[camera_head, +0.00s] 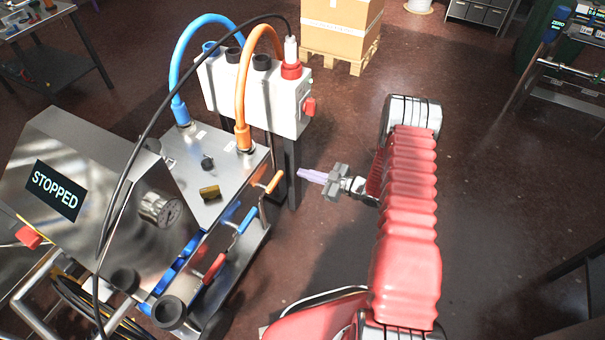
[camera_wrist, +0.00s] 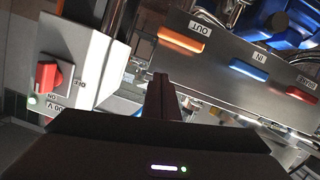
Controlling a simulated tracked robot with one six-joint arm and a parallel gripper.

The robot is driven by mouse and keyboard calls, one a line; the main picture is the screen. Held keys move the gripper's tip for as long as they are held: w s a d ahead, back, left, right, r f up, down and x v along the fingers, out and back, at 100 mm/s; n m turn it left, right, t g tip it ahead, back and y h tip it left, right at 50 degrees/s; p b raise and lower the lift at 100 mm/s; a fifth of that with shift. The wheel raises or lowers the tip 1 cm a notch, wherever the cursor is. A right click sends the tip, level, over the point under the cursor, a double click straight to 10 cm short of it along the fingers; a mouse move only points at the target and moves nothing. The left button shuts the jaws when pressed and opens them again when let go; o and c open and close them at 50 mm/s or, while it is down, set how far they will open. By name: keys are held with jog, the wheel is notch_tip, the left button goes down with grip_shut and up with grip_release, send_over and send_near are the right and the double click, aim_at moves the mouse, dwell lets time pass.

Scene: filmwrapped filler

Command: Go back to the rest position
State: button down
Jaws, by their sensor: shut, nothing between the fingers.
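My gripper (camera_head: 312,176) is at the middle of the head view, at the end of my red-sleeved arm. Its fingers point left toward the steel machine (camera_head: 215,190) and are apart from it. The fingers are shut with nothing between them. In the wrist view the closed fingers (camera_wrist: 162,98) stand up in the middle, in front of the machine's panel. No held object shows in either view.
The machine's panel has orange, blue and red handles (camera_head: 273,181). A white box (camera_head: 265,98) carries a red switch (camera_wrist: 48,75), plug and hoses. A screen reads STOPPED (camera_head: 54,190). A carton (camera_head: 340,25) sits on a pallet behind. The floor right of my arm is clear.

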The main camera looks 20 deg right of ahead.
dwell(0.4)
jog(key=s+d+f+m+g+h, duration=0.3)
jog(key=s+d+f+m+h, duration=0.15)
jog(key=d+f+h, duration=0.45)
jog(key=s+d+r+m+g+h, duration=0.2)
jog(key=s+d+r, duration=0.1)
jog(key=r, duration=0.3)
jog(key=s+d+r+m+g+h, duration=0.2)
jog(key=s+d+r, duration=0.15)
jog(key=r, duration=0.35)
jog(key=s+a+r+m, duration=0.1)
jog(key=s+a+r, duration=0.6)
jog(key=r, duration=0.5)
jog(key=s+a+r+m+t+y, duration=0.1)
jog(key=s+a+r, duration=0.6)
jog(key=r, duration=0.5)
jog(key=s+a+r+m+y, duration=0.1)
jog(key=s+a+r, duration=0.6)
jog(key=r, duration=0.6)
jog(key=shift+s+t, duration=0.4)
jog(key=shift+s, duration=0.65)
